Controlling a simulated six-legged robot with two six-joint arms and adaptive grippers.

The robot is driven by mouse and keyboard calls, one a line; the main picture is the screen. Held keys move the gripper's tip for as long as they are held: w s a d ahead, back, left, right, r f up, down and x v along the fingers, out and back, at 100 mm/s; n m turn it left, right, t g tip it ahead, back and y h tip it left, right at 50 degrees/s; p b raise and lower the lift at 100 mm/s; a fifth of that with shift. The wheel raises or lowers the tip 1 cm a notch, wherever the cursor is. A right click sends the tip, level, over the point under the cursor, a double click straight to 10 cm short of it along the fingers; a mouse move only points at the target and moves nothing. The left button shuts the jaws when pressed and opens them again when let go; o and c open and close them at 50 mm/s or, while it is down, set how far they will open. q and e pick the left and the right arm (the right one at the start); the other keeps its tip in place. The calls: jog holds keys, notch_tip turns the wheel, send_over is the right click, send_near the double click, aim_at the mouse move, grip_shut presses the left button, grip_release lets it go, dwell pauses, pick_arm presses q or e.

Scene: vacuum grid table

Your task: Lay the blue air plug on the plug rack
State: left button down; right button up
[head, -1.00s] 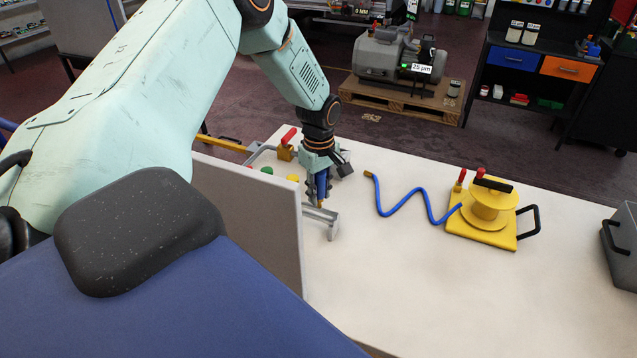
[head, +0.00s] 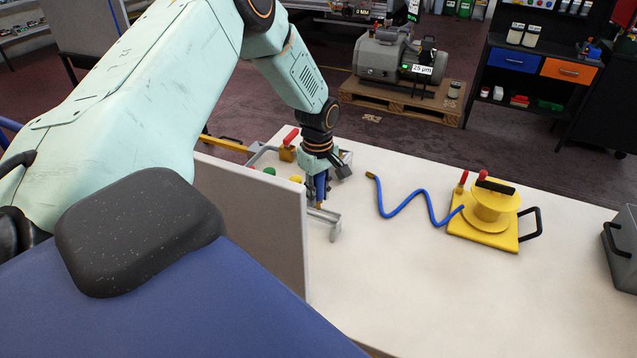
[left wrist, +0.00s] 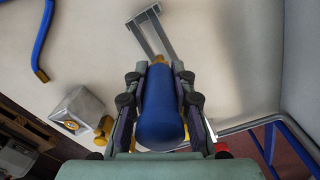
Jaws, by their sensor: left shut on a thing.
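The blue air plug (left wrist: 162,108) is held between the fingers of my left gripper (left wrist: 160,80) in the left wrist view, its brass tip pointing toward the plug rack. In the head view the plug (head: 320,186) shows as a narrow blue strip in my left gripper (head: 319,190), largely hidden by the fingers. The grey plug rack (head: 334,228) stands on the table just below and in front of the gripper. It also shows in the left wrist view (left wrist: 155,35), beyond the tip. I cannot tell whether plug and rack touch. My right gripper is not in view.
A grey panel (head: 255,215) stands left of the rack. A blue hose (head: 405,200) and a yellow reel (head: 490,212) lie to the right on the white table (head: 430,290). A red-handled fitting (head: 289,145) is behind the gripper. The table's front middle is clear.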

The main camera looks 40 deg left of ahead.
pick_arm(q)
jog(key=shift+w, duration=0.15)
jog(key=shift+d, duration=0.15)
jog(key=shift+d+r, duration=0.15)
jog(key=shift+d, duration=0.05)
jog(key=shift+p, duration=0.3)
jog(key=shift+d, duration=0.2)
jog(key=shift+a+f, duration=0.15)
jog(key=shift+f, duration=0.05)
jog(key=shift+f, duration=0.3)
